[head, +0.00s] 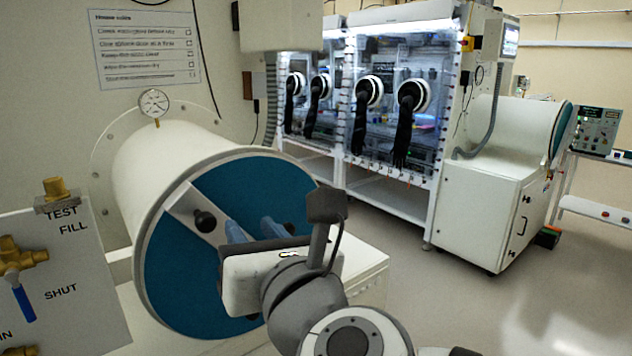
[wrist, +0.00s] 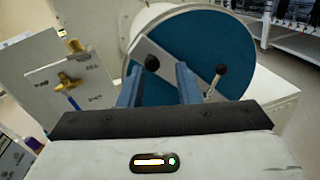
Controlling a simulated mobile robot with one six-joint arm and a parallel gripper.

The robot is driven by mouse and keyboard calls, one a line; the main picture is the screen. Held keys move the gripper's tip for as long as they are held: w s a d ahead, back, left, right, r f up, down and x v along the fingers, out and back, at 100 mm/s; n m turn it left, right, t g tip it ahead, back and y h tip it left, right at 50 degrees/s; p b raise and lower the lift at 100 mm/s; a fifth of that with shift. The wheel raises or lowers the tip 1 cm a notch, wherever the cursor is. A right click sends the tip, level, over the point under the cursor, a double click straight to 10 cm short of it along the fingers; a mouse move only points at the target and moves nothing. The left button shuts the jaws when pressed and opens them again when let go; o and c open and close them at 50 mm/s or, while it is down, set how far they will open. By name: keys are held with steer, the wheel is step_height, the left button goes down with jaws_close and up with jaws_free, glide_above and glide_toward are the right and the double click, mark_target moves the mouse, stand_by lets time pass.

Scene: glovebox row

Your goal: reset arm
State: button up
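My gripper (head: 252,228) is in front of the teal round door (head: 270,185) of a white cylindrical chamber (head: 165,165). Its two blue fingers point toward the door. In the wrist view my gripper (wrist: 158,78) is open, with a clear gap between the fingers and nothing held. Behind the fingers, a grey bar (wrist: 180,70) crosses the teal door (wrist: 215,40). The bar has a black knob (wrist: 152,62) at its left and a black-tipped lever (wrist: 221,69) at its right. I cannot tell whether the fingertips touch the bar.
A valve panel (head: 75,290) with brass fittings and a blue handle (head: 22,302) stands close on the left. A pressure gauge (head: 154,103) sits on the chamber. Gloveboxes (head: 385,125) stand farther back. Open floor (head: 470,300) lies to the right.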

steer(key=w+d+f+n+g+h, duration=0.2)
steer(key=d+f+n+g, duration=0.1)
steer(key=f+n, duration=0.65)
steer(key=w+d+f+n+g+h, duration=0.1)
steer(key=w+d+f+n+g, duration=0.2)
steer(key=f+n, duration=0.65)
steer(key=s+d+f+n+g+h+b, duration=0.2)
steer(key=s+d+f+n+g+h, duration=0.1)
steer(key=d+f+n, duration=0.3)
steer(key=s+d+f+n+g+h+b, duration=0.2)
steer(key=s+d+f+n+g+b, duration=0.1)
steer(key=d+f+n, duration=0.4)
steer(key=s+d+f+g, duration=0.1)
steer(key=s+d, duration=0.1)
steer(key=d, duration=0.1)
steer(key=shift+h+b, duration=0.35)
steer(key=shift+h, duration=0.05)
steer(key=shift+d, duration=0.1)
